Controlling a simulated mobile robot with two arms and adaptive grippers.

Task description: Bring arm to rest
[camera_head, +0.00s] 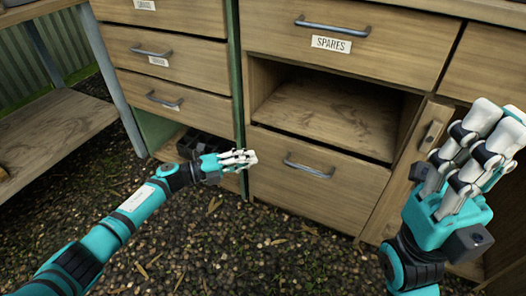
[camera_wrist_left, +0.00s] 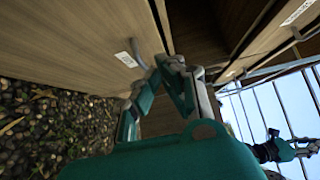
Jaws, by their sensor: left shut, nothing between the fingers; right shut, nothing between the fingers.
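My left arm reaches in from the lower left of the head view. Its gripper (camera_head: 243,158) is shut and empty, in front of the left edge of the lower drawer (camera_head: 335,190) of the wooden cabinet. In the left wrist view the left gripper (camera_wrist_left: 172,66) has its fingertips together with nothing between them, against a backdrop of wooden panels. My right gripper (camera_head: 497,113) is raised at the right side of the head view, its fingers pointing up, shut and empty. I cannot tell its exact distance from the cabinet.
A drawer labelled SPARES (camera_head: 345,45) sits above an open, empty shelf (camera_head: 330,115). A stack of drawers (camera_head: 190,60) stands to the left, with a dark object (camera_head: 205,143) below it. A wooden bench shelf (camera_head: 55,135) is at the far left. Leaf-strewn gravel ground (camera_head: 245,245) is open in front.

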